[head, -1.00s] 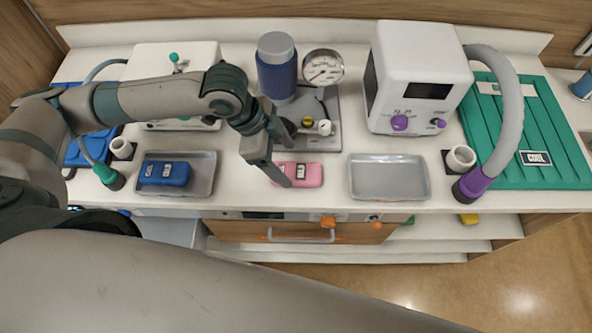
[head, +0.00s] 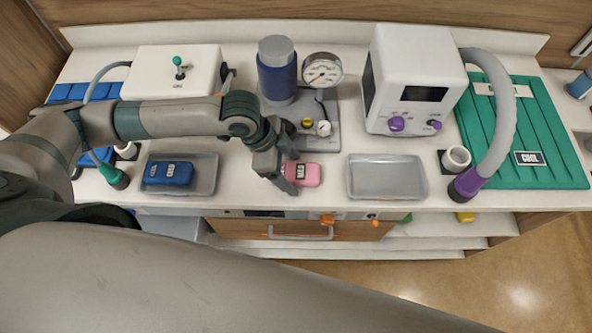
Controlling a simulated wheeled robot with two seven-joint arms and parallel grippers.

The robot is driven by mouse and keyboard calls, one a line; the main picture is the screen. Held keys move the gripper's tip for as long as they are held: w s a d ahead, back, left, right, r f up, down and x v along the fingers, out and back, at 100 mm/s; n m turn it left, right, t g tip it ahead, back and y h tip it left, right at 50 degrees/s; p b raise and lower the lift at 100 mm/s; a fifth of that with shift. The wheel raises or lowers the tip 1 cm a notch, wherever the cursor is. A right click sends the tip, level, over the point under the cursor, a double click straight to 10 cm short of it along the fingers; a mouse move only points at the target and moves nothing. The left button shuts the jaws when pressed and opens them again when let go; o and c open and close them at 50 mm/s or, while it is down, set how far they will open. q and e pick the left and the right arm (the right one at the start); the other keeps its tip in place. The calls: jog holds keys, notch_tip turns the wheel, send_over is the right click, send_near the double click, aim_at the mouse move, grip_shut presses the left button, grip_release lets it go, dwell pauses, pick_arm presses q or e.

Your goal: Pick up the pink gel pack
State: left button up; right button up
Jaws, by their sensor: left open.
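The pink gel pack (head: 307,175) lies on the white counter between two grey trays, with a small dark label on top. My left gripper (head: 288,181) is open and low at the pack's left end, pointing down toward the counter. Its fingers hide the left part of the pack. I cannot tell whether a finger touches it. My right gripper is not in view.
A blue pack (head: 167,173) lies in the left tray (head: 206,172). The right tray (head: 386,178) is empty. Behind stand a blue canister (head: 277,75), a gauge (head: 322,70) and a white device (head: 415,75) with a grey hose (head: 507,125). A drawer (head: 250,229) is below the counter.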

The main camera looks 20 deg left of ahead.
pick_arm(q)
jog(key=shift+c, duration=0.4)
jog(key=c, duration=1)
jog(key=shift+c, duration=1)
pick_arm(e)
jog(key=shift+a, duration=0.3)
pick_arm(q)
jog(key=shift+r, duration=0.2)
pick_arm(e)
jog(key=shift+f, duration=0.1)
